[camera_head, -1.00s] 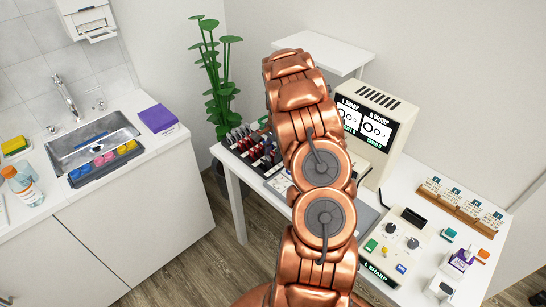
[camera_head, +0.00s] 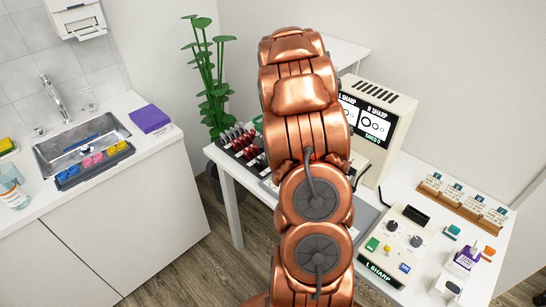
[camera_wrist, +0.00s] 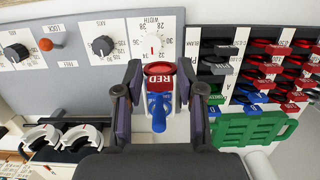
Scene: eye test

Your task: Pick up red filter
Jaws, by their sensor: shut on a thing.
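The red filter (camera_wrist: 158,76), a round red piece marked RED, sits between the fingers of my gripper (camera_wrist: 159,92) in the wrist view. My gripper is shut on it. A blue piece (camera_wrist: 158,112) shows just below the red one, also between the fingers; I cannot tell whether the two are joined. Behind them is a pale panel with a WIDTH dial (camera_wrist: 153,42). In the head view my arm hides the gripper and the filter.
Right of the gripper is a rack of red, blue and grey labelled pieces (camera_wrist: 265,70), with a green perforated part (camera_wrist: 250,132) below. A dial (camera_wrist: 103,47) and an orange-tipped lever (camera_wrist: 46,44) are to the left. A screen unit (camera_head: 375,125) stands on the white table (camera_head: 408,172).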

